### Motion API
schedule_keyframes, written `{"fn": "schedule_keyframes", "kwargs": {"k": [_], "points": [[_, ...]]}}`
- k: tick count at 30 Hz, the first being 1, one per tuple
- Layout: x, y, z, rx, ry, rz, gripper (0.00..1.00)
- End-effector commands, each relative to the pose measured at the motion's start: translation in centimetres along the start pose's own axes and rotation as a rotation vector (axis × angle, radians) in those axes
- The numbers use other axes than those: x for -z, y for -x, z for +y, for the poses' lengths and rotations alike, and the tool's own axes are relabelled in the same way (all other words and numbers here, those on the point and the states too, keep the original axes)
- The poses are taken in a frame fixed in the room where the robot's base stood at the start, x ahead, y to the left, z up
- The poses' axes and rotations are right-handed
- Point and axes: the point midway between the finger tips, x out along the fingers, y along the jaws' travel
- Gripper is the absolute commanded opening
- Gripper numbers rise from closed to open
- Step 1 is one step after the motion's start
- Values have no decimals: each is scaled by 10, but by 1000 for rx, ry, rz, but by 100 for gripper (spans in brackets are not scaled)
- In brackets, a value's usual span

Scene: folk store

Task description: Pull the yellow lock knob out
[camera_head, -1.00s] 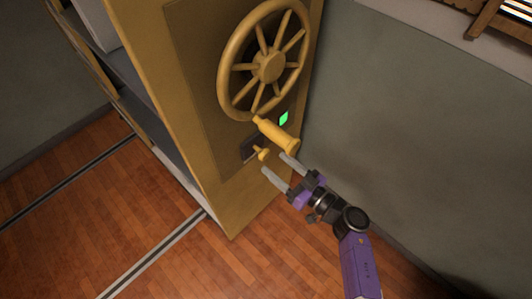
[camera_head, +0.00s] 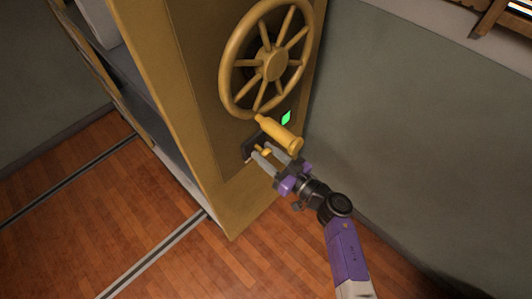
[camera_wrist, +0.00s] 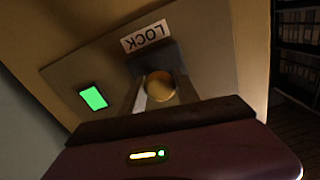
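The yellow lock knob (camera_head: 265,151) is a small round knob on a dark mount, low on the yellow cabinet end panel. In the wrist view the knob (camera_wrist: 160,86) sits between my fingers, under a LOCK label (camera_wrist: 145,36) that appears upside down. My gripper (camera_head: 262,149) is at the knob with its fingers apart, one on either side of it. The fingers look open, and I cannot tell whether either touches the knob. Part of the knob is hidden by the fingers in the head view.
A large yellow spoked handwheel (camera_head: 268,64) is above, with its yellow handle (camera_head: 279,133) jutting out just above my gripper. A green light (camera_head: 286,118) is beside the handle. A grey wall (camera_head: 400,130) stands to the right. Floor rails (camera_head: 150,255) run on the left.

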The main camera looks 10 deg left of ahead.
Motion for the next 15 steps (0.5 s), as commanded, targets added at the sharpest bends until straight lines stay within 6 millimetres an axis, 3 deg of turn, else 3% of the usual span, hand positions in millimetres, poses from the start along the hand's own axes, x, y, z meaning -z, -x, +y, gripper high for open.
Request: {"fn": "schedule_keyframes", "kwargs": {"k": [2, 10, 15], "points": [[0, 0, 0, 0, 0, 0, 0], [0, 1, 0, 0, 0, 0, 0], [3, 13, 0, -2, -2, -3, 0]]}}
